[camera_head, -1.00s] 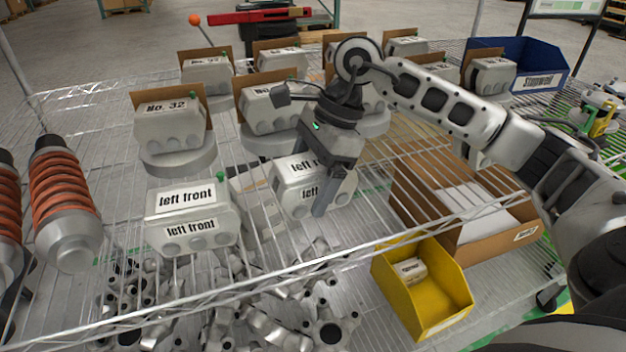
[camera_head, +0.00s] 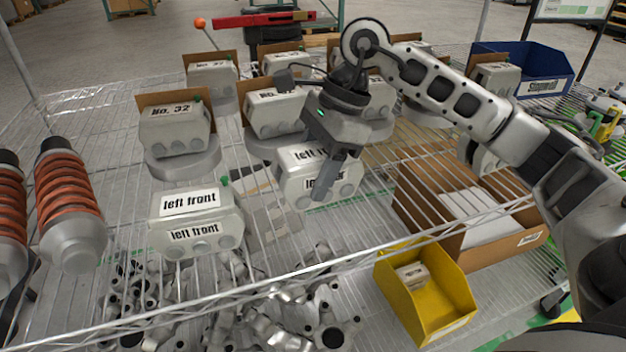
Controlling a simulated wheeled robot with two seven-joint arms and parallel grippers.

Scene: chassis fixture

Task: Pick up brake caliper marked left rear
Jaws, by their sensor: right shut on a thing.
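The brake caliper marked "left r…" (camera_head: 290,186) is a pale grey block with white labels; the rest of its wording is hidden behind my gripper. My right gripper (camera_head: 327,185) reaches down over it from the upper right and is shut on it. The caliper appears raised a little above the wire shelf. My left gripper is not in view. A similar caliper marked "left front" (camera_head: 195,213) stands on the shelf to the left.
A "No. 32" part (camera_head: 176,130) and several similar parts stand behind on the wire shelf (camera_head: 100,130). Two orange springs (camera_head: 70,190) are at left. A yellow bin (camera_head: 440,300), cardboard box (camera_head: 480,240) and blue bin (camera_head: 520,65) are at right.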

